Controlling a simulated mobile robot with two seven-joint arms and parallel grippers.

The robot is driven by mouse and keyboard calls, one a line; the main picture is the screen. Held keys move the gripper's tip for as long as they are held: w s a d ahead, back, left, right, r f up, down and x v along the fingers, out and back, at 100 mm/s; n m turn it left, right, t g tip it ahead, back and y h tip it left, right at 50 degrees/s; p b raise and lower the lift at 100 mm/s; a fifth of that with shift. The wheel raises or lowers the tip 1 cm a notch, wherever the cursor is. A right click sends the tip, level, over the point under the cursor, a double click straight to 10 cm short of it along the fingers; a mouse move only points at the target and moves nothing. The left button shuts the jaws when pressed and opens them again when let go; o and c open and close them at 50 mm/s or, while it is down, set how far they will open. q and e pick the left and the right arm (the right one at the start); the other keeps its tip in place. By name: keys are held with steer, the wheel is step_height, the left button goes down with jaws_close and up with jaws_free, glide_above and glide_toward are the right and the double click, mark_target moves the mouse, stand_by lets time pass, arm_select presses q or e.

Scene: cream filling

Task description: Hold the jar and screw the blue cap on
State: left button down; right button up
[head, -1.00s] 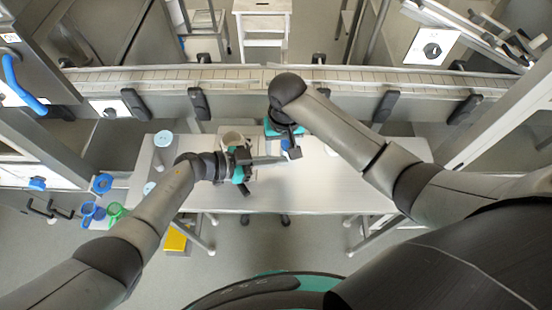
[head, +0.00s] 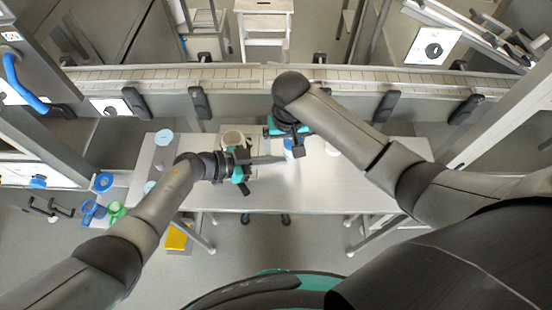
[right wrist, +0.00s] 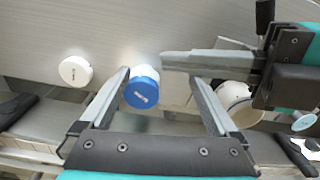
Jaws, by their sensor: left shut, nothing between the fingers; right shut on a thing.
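The blue cap (right wrist: 141,92) sits on top of the small white jar (right wrist: 146,72); I cannot tell how tightly it is seated. In the head view the jar and cap (head: 289,145) are partly hidden by my right gripper (head: 293,146). My right gripper (right wrist: 160,75) is around the cap from above. In the right wrist view its left finger is against the cap, while the right finger appears apart from it. My left gripper (head: 283,159) is shut and empty, its long fingers pointing right with the tips beside the jar; it also shows in the right wrist view (right wrist: 165,60).
A white round lid (right wrist: 75,71) lies right of the jar in the head view. A cream pot (head: 233,138) stands behind my left gripper. Blue and green containers (head: 93,211) are at the table's left end. The table's (head: 330,190) front right is clear.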

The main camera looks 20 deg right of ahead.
arm_select(q)
steer(key=shift+w+a+r+t, duration=0.1)
steer(key=shift+w+a+t, duration=0.05)
steer(key=shift+w, duration=0.3)
steer(key=shift+w+a+r+t, duration=0.1)
steer(key=shift+w+a+t, duration=0.05)
steer(key=shift+w, duration=0.3)
arm_select(e)
step_height(320, 180, up, 7)
steer(key=shift+s+a, duration=0.15)
steer(key=shift+s, duration=0.15)
steer(key=shift+o, duration=0.5)
steer(key=shift+r, duration=0.3)
steer(key=shift+o, duration=0.5)
steer(key=shift+g, duration=0.3)
steer(key=w+d+r, duration=0.3)
steer(key=shift+w+r, duration=0.2)
steer(key=shift+r, duration=0.05)
arm_select(q)
steer(key=shift+s, duration=0.1)
arm_select(e)
step_height(320, 180, down, 12)
steer(key=shift+r, duration=0.15)
jaws_close()
